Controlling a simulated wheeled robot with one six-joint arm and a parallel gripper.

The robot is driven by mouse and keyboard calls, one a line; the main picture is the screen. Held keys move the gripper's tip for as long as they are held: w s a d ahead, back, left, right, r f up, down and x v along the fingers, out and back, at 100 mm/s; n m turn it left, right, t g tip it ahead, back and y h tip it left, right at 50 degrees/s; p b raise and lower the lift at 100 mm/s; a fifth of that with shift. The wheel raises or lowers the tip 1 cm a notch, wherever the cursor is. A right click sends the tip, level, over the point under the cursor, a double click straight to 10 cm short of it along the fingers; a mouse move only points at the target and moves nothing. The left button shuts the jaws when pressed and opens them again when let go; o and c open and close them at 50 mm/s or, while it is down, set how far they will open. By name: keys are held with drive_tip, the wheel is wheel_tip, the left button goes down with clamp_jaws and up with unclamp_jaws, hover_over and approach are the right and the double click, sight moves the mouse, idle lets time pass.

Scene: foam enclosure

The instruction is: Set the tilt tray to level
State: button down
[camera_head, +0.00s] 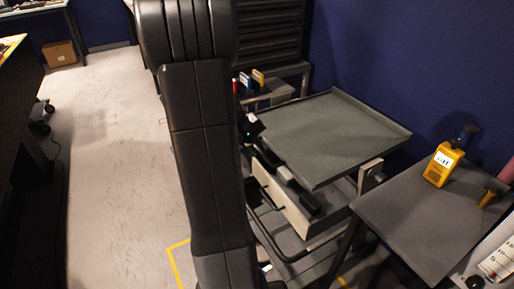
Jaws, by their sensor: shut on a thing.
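The tilt tray (335,132) is a flat grey-green plate with a low raised lip, on a pale frame (285,205) right of centre. It looks tilted relative to the frame; I cannot tell the exact angle. My gripper (287,176) is at the tray's near left edge, below its rim. Its dark fingers appear shut on a small light-grey block, seemingly the tray's handle (285,174). My large dark arm hides part of the tray's left side and the frame. A pale bracket with a dark knob (371,175) is at the tray's right side.
A grey side table (415,215) with a yellow meter (443,165) stands close at the right. A small bench with coloured items (258,78) and a dark slatted unit (268,28) are behind the tray. The floor at left (110,150) is clear.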

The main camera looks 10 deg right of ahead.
drive_tip(key=shift+s+a+f, duration=0.1)
drive_tip(key=shift+s+f, duration=0.1)
drive_tip(key=shift+f, duration=0.25)
drive_tip(key=c, duration=1.5)
unclamp_jaws()
drive_tip(key=shift+w+a, duration=0.1)
drive_tip(key=shift+w, duration=0.05)
drive_tip(key=shift+r, duration=0.1)
drive_tip(key=shift+r, duration=0.1)
drive_tip(key=p+v, duration=0.2)
drive_tip(key=v, duration=1.1)
drive_tip(key=shift+a+r, duration=0.15)
drive_tip(key=shift+r, duration=0.1)
